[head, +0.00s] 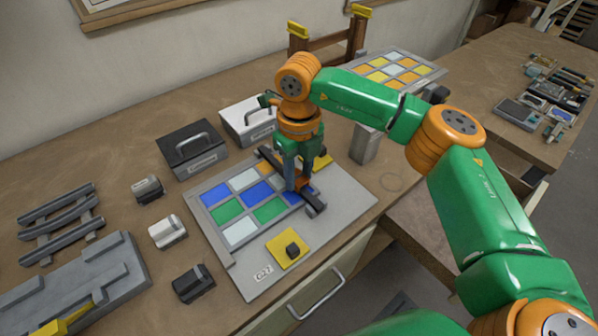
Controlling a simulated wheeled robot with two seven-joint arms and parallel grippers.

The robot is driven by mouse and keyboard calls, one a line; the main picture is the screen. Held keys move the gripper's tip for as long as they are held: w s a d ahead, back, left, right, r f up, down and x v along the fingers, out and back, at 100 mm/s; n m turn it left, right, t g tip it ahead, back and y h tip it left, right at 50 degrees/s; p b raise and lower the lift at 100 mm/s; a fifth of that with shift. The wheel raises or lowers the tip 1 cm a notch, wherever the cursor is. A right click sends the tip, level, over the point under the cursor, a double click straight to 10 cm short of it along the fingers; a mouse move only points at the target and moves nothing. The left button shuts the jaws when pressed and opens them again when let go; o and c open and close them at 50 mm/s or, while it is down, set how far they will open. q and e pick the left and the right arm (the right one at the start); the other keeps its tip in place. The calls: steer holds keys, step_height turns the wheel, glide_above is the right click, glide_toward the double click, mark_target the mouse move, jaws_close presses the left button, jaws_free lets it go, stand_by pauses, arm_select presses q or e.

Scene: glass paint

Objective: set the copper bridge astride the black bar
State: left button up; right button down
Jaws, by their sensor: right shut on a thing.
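My right gripper (298,183) points down over the glass panel (235,205) and is shut on the copper bridge (303,185). Only a small orange-brown part of the bridge shows between and below the fingers. The black bar (315,208) lies diagonally across the right part of the panel, with its far end to the left of the gripper and its near end at the panel's right side. The bridge is at the bar, but the fingers hide whether it straddles or touches it. My left gripper is not in view.
Black (192,150) and white (245,122) handled boxes stand behind. Small handled blocks (193,283) and a slatted rack (60,223) are at left. A metal cup (366,145) stands right of the gripper.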

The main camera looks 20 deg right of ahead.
steer(key=shift+f+b, duration=0.7)
steer(key=shift+f, duration=0.25)
steer(key=shift+c, duration=2.1)
jaws_free()
steer(key=shift+r, duration=0.15)
step_height(320, 180, up, 7)
steer(key=p, duration=0.5)
steer(key=shift+r+p, duration=0.1)
steer(key=shift+p, duration=0.25)
